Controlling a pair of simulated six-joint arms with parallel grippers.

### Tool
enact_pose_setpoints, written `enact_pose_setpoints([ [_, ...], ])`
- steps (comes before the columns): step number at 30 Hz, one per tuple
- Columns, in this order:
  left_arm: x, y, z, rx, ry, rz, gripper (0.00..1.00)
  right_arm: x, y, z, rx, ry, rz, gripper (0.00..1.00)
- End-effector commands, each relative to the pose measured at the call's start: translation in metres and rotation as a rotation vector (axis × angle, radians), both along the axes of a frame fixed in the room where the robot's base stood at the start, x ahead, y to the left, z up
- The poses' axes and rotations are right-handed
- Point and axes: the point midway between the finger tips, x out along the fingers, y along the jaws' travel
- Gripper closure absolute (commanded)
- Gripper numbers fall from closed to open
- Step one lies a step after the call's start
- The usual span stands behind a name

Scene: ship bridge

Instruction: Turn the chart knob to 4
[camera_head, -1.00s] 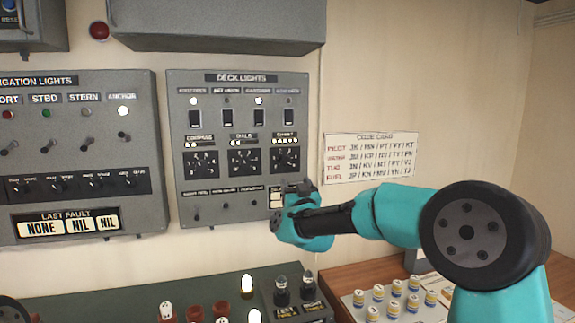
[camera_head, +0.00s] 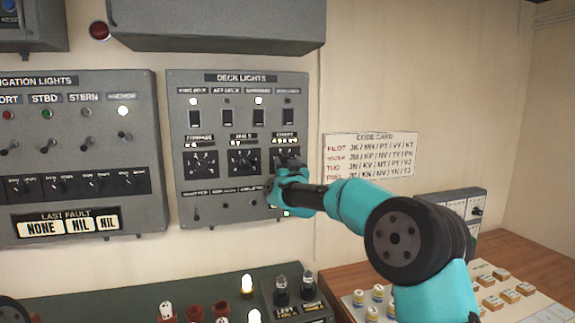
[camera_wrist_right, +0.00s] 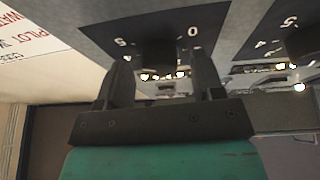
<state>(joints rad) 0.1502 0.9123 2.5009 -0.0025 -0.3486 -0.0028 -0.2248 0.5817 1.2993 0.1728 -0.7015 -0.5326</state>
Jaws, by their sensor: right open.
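The deck lights panel (camera_head: 238,78) on the wall holds a row of three knobs, each on a dark dial plate. The chart knob's dial plate (camera_head: 281,153) is the rightmost; my right gripper (camera_head: 284,170) covers its lower part. In the right wrist view the dark chart knob (camera_wrist_right: 158,50) sits between the two open fingers of my right gripper (camera_wrist_right: 162,76), with the marks 5 and 0 to either side. I cannot tell whether the fingers touch it, nor exactly where its pointer stands. My left gripper is not in view.
The middle knob (camera_head: 244,161) is close on the left, and toggle switches run along the panel's lower edge. A code card (camera_head: 370,155) hangs to the right. Below are a dark console (camera_head: 120,312) with coloured lamps and a wooden desk (camera_head: 520,262) with several buttons.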

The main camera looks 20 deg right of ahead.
Motion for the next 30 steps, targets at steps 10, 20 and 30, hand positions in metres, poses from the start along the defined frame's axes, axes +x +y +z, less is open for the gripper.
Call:
enact_pose_setpoints([
  [10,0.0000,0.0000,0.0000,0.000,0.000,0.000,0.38,0.0004,0.0001,0.0000,0.000,0.000,0.000,0.47],
  [20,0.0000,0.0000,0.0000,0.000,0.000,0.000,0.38,0.0004,0.0001,-0.0001,0.000,0.000,0.000,0.79],
  [30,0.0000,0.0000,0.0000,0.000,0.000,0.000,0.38,0.0004,-0.0003,-0.0002,-0.016,0.000,0.000,0.87],
])
